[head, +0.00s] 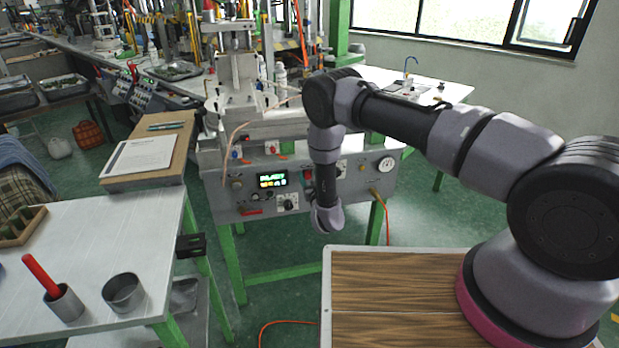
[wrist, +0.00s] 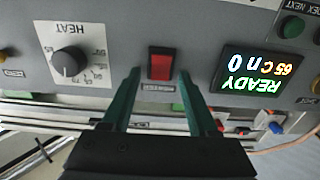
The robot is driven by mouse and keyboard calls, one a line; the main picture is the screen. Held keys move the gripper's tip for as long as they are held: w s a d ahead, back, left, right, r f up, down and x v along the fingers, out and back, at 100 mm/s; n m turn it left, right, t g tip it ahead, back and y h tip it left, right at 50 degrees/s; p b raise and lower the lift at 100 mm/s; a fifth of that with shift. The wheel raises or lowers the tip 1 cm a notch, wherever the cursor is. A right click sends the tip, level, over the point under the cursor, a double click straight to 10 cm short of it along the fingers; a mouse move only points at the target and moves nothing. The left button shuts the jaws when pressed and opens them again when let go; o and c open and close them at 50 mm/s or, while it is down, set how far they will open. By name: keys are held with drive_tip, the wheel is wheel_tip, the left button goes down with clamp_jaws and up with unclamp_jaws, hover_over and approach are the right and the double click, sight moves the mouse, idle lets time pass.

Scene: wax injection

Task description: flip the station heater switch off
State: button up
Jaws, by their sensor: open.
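The heater switch (wrist: 161,65) is a red rocker in a black frame on the grey station panel (wrist: 206,50). It shows in the middle of the wrist view, with a small label beside it. I cannot tell which side of the rocker is pressed in. My gripper (wrist: 159,77) is open and empty, with one green finger on each side of the switch's near end. Contact between the fingers and the switch or panel cannot be told. In the head view my arm hangs down before the panel (head: 232,203), and the gripper's fingers are hidden.
A black heat knob (wrist: 68,62) is left of the switch in the wrist view. A lit display (wrist: 253,72) reading READY 65 C is right of it, and a green button (wrist: 292,27) is beyond. A wood-topped table (head: 390,285) stands before the station.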

clamp_jaws()
drive_tip(key=shift+d+f+t+y, duration=0.1)
drive_tip(key=shift+f+t+y, duration=0.15)
drive_tip(key=shift+t, duration=0.4)
drive_tip(key=shift+f+t+y, duration=0.15)
drive_tip(key=shift+f+t, duration=0.05)
drive_tip(key=shift+t, duration=0.45)
drive_tip(key=shift+f+t, duration=0.1)
drive_tip(key=shift+t, duration=0.6)
unclamp_jaws()
drive_tip(key=shift+s, duration=0.15)
